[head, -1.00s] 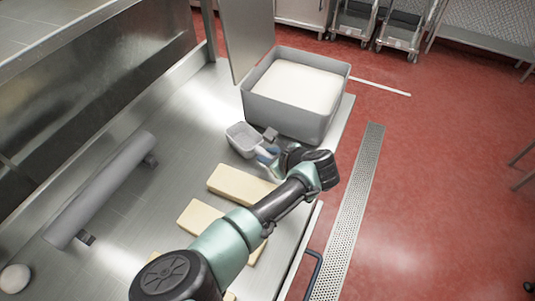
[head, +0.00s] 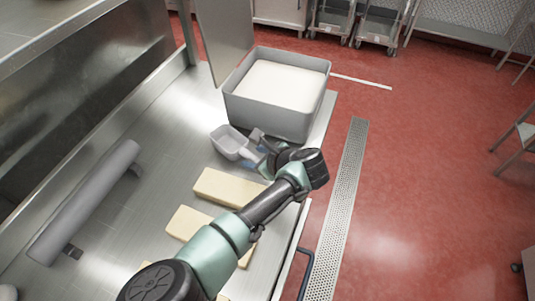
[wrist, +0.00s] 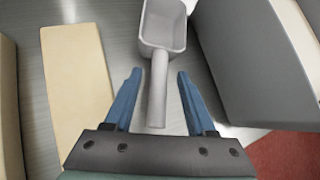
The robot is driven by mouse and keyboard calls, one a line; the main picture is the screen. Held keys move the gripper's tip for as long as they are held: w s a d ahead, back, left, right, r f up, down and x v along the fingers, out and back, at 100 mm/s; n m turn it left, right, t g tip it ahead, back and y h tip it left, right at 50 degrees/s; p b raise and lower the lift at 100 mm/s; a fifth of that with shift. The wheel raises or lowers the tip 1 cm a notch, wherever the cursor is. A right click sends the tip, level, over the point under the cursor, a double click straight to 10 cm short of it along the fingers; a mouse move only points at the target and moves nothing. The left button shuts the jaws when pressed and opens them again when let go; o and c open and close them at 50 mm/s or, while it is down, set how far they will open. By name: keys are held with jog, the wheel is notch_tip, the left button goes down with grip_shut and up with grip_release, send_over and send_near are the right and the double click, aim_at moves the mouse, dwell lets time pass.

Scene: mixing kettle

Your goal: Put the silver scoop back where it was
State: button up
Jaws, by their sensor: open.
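The silver scoop (head: 230,143) lies on the steel table just in front of the grey bin. In the wrist view the scoop (wrist: 163,25) has its bowl ahead of my gripper, and its handle runs back between the blue fingers. My gripper (wrist: 159,74) is open, with one finger on each side of the handle and a visible gap on both sides. In the head view my gripper (head: 258,151) is at the handle end of the scoop, partly hidden by my own wrist.
The grey bin (head: 270,117) of white powder stands close beside my gripper. Pale yellow blocks (head: 228,188) lie on the table (head: 150,160) nearer to me. The table's right edge is close, with red floor beyond.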

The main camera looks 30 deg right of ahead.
jog(key=a+v, duration=0.1)
jog(key=v, duration=1)
jog(key=shift+d, duration=0.4)
jog(key=d+r+n+t+h, duration=0.1)
jog(key=d+r+n+h, duration=0.3)
jog(key=r, duration=0.6)
jog(key=d+r+n+t+h, duration=0.15)
jog(key=d+r+h, duration=0.25)
jog(key=d+r, duration=0.4)
jog(key=a+r+n+t+h, duration=0.1)
jog(key=a+r+n+h, duration=0.15)
jog(key=r, duration=0.45)
jog(key=a+r+n+t+h, duration=0.1)
jog(key=r+n, duration=0.2)
jog(key=r, duration=0.5)
jog(key=a+r+n+t, duration=0.7)
jog(key=a+r+n, duration=0.2)
jog(key=a+r, duration=0.5)
jog(key=s+a+r+n+t+y, duration=0.3)
jog(key=a+n+y, duration=0.2)
jog(key=a, duration=0.3)
jog(key=s+a+r+n+t+y, duration=0.3)
jog(key=a+n+y, duration=0.2)
jog(key=a, duration=0.4)
jog(key=shift+s+n, duration=0.4)
jog(key=shift+n, duration=0.5)
